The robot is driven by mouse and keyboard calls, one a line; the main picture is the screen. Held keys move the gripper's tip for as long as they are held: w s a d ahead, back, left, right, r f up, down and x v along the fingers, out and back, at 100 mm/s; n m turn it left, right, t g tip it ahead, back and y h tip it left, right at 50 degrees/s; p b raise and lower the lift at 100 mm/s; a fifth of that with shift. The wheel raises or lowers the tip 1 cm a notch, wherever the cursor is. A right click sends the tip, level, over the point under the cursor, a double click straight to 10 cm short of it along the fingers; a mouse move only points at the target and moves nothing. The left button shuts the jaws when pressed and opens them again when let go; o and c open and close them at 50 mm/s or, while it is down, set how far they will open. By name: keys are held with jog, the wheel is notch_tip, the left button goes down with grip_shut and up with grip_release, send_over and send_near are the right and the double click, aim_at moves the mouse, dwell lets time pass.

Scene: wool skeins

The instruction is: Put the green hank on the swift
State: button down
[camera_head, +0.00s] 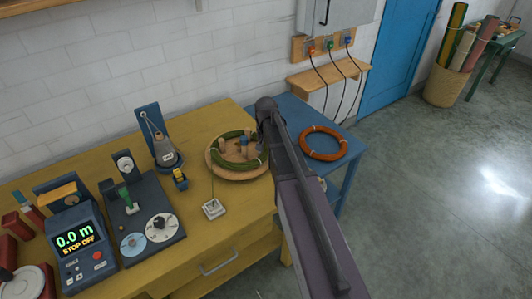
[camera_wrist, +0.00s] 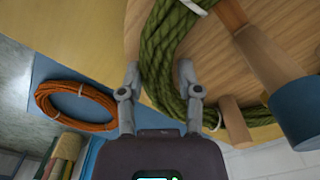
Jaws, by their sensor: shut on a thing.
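The green hank (camera_head: 222,161) lies as a loose ring on the swift (camera_head: 251,174), a round wooden disc with upright pegs. Several pegs, some with blue, stand within the ring in the head view. Whether every peg is inside it I cannot tell. In the wrist view, my gripper (camera_wrist: 159,70) has one finger on each side of a strand of the green hank (camera_wrist: 158,45) and is shut on it, near the rim of the swift (camera_wrist: 133,32). A white tie shows on the hank. In the head view my arm hides the gripper and the swift's right edge.
An orange hank (camera_head: 305,145) lies on the blue table (camera_head: 345,172), right of the yellow bench (camera_head: 215,235). A small white square block (camera_head: 213,208), a grey cone on a blue stand (camera_head: 165,155) and a digital counter (camera_head: 78,245) stand left of the swift.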

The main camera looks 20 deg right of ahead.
dwell(0.3)
jog(key=shift+c, duration=1.5)
grip_release()
jog(key=shift+r, duration=0.15)
notch_tip(320, 180, up, 12)
jog(key=p, duration=1.2)
jog(key=s+a+n, duration=0.2)
jog(key=s+a, duration=0.1)
jog(key=s, duration=0.6)
jog(key=s+a+n, duration=0.3)
jog(key=s, duration=0.6)
jog(key=shift+a, duration=0.2)
